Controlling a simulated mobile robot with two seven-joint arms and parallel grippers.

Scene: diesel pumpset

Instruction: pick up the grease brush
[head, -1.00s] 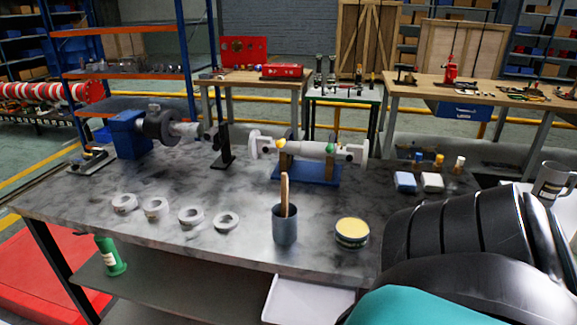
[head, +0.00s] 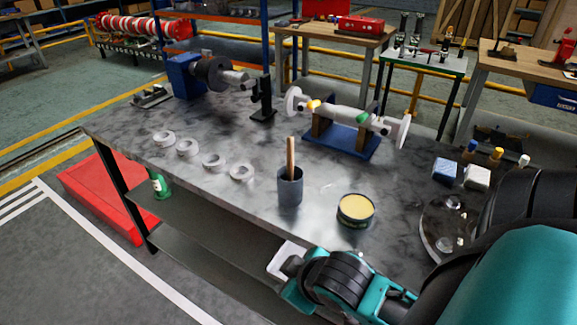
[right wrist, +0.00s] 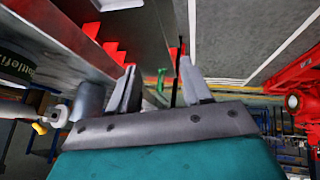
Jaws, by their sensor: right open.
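The grease brush (head: 290,152) stands upright with its wooden handle up in a grey cup (head: 290,190) near the table's front edge; its lower end is hidden in the cup. The right wrist view shows what looks like the same cup (right wrist: 89,100) at the left, outside the jaws. My right gripper (right wrist: 160,88) is open with nothing between its fingers. In the head view my right arm reaches in from the lower right, its end low by the table's front edge, apart from the cup. My left gripper is not in view.
A tin of yellow grease (head: 356,209) stands right of the cup. Several pale rings (head: 214,161) lie to its left. A shaft on a blue stand (head: 342,140) is behind. A green bottle (head: 159,184) stands on the lower shelf.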

